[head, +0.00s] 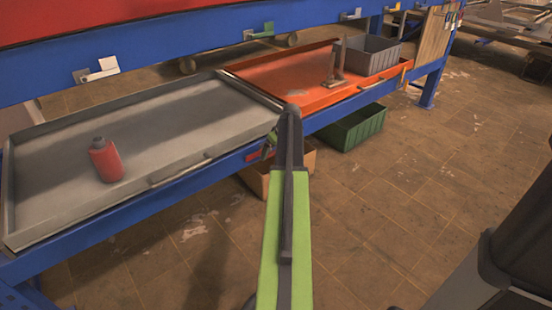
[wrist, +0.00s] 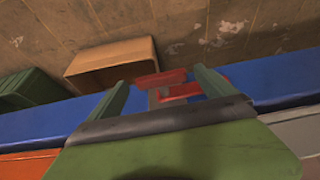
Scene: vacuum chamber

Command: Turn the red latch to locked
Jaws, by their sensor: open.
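The red latch (head: 254,155) sits on the blue front beam of the bench, below the seam between the grey and orange trays. My arm and gripper partly cover it in the head view. In the wrist view the red latch (wrist: 178,90) shows a broad red part and a narrower red part beside a grey piece, against the blue beam. My gripper (wrist: 160,77) is open, its two green fingers apart with the latch between and beyond them. The right finger is close to the latch; I cannot tell whether they touch. In the head view my gripper (head: 270,145) is mostly hidden.
A red bottle (head: 106,160) stands on the grey tray (head: 30,238). The orange tray (head: 290,72) carries a grey bin (head: 372,55). A cardboard box (wrist: 112,62) and a green crate (head: 352,126) are under the bench. The floor in front is clear.

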